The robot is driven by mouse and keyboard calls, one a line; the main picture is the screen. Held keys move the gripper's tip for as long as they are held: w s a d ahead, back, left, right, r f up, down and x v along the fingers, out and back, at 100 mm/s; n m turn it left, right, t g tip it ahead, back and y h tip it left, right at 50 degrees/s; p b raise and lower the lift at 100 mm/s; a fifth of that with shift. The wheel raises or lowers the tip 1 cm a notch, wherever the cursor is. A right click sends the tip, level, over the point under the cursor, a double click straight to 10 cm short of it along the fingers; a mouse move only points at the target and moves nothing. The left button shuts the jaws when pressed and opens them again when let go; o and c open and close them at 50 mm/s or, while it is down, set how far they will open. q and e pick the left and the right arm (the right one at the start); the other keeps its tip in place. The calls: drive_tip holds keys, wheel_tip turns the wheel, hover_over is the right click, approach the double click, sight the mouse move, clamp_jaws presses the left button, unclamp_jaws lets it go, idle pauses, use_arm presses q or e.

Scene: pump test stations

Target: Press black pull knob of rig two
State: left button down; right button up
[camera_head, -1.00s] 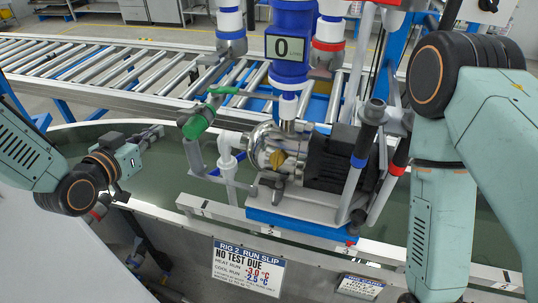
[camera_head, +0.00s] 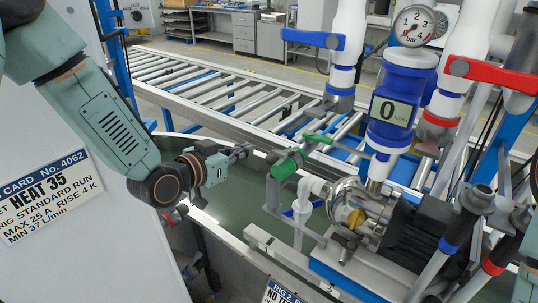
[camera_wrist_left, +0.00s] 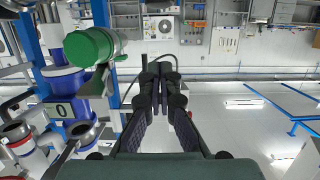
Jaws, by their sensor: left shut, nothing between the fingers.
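Rig two's pump (camera_head: 410,235) has a silver housing and a dark motor, and stands on a blue base. I cannot make out a black pull knob for certain. My left gripper (camera_head: 243,152) is shut and empty, left of the green valve handle (camera_head: 288,163) and apart from it. In the left wrist view its dark fingers (camera_wrist_left: 160,68) are together, with the green handle (camera_wrist_left: 90,47) to their left. My right gripper is out of view.
Blue (camera_head: 285,35) and red (camera_head: 490,75) levers sit on white pipes, beside a gauge (camera_head: 413,26) and a display reading 0 (camera_head: 391,110). A roller conveyor (camera_head: 220,85) runs behind. A card (camera_head: 45,195) hangs on a pale panel at left.

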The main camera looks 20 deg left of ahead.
use_arm(q)
hover_over(269, 155)
drive_tip(key=s, duration=0.3)
wheel_tip(269, 155, down, 2)
drive_tip(key=shift+w+d+f, duration=0.1)
drive_tip(key=shift+d+f, duration=0.05)
drive_tip(key=shift+f, duration=0.95)
drive_tip(key=shift+w+d+f, duration=0.1)
drive_tip(key=shift+d+f, duration=0.05)
drive_tip(key=shift+f, duration=0.95)
wheel_tip(269, 155, down, 4)
drive_tip(key=b, duration=0.3)
drive_tip(key=shift+s+f, duration=0.1)
drive_tip(key=shift+f, duration=0.1)
